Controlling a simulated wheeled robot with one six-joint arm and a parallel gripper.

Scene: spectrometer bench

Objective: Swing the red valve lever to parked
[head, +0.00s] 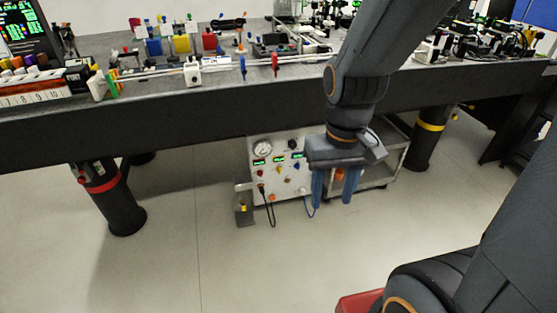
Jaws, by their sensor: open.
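The red valve lever (275,62) sits on a thin white pipe (222,66) near the front edge of the bench and points roughly straight down. A similar blue lever (242,66) hangs just left of it. My gripper (334,193) has two blue fingers pointing down, open and apart with nothing between them. It is in front of the bench, below the red lever and to its right in the picture. It does not touch the lever. Any marking for the parked position is too small to read.
The dark bench edge (200,118) runs across the view. A control box (278,165) with a gauge and knobs stands below, beside a metal cart (385,170). A white block (192,72) stands left of the levers. Optics crowd the bench at right. The floor (225,250) in front is open.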

